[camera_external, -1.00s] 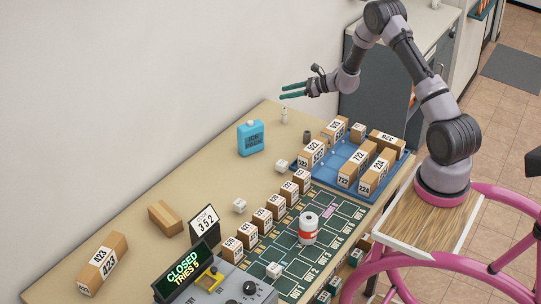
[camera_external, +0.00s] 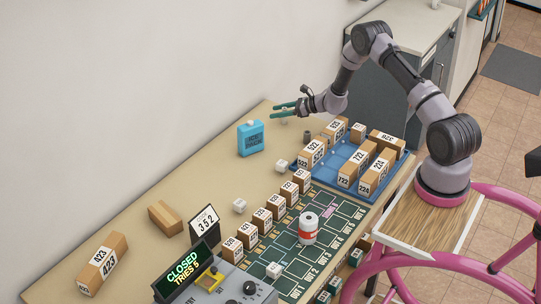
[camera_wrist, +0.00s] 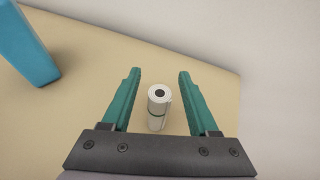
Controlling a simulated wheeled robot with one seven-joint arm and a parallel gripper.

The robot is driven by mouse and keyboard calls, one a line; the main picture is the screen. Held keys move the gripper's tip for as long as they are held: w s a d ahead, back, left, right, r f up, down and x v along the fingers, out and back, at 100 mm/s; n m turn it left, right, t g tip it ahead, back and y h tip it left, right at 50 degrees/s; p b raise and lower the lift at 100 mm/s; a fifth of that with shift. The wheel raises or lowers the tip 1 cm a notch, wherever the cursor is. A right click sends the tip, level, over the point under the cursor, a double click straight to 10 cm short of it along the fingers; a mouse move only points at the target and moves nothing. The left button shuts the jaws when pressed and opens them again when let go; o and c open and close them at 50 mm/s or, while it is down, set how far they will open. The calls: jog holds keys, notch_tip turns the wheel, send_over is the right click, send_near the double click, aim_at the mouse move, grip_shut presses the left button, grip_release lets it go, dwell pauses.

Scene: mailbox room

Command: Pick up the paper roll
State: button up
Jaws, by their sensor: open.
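The roll stands on the beige tabletop.
A blue tray (camera_external: 350,160) with numbered boxes lies to the right. A white and red cylinder (camera_external: 308,229) stands on the green mat (camera_external: 322,262). The wall is close behind.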

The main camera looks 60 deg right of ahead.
jog(key=shift+w+a, duration=0.15)
jog(key=shift+w, duration=0.1)
grip_shut()
